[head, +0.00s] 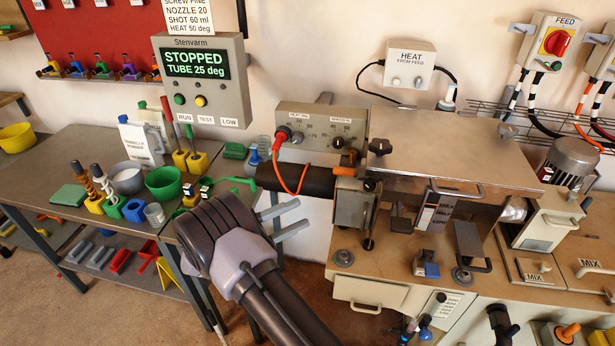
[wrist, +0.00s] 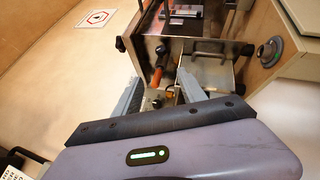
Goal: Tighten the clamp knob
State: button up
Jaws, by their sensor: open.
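My gripper (head: 303,214) is open and empty, in front of the machine's left end in the head view. In the wrist view the open gripper (wrist: 159,78) points at the machine's metal end block, with an orange-tipped handle (wrist: 155,77) showing between the fingers. A black star-shaped knob (head: 380,147) stands on the machine beside the control box, and a smaller dark knob (head: 370,185) sits on the grey end block (head: 350,204). I cannot tell which is the clamp knob. Dark knobs also show in the wrist view at the left (wrist: 121,44) and right (wrist: 247,50). The fingers appear apart from every knob.
A dark barrel (head: 296,181) with an orange cable lies just above my gripper. The control box (head: 322,126) stands over it. A side table (head: 85,150) with cups and tools is at the left. The display (head: 199,66) reads STOPPED, TUBE 25 deg.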

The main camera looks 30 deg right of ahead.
aim_at(369, 183)
jog(key=b+x, duration=0.3)
jog(key=x, duration=1.4)
jog(key=shift+s+d+f+b, duration=0.15)
jog(key=shift+s+d+b, duration=0.15)
jog(key=shift+s+d, duration=0.15)
grip_shut()
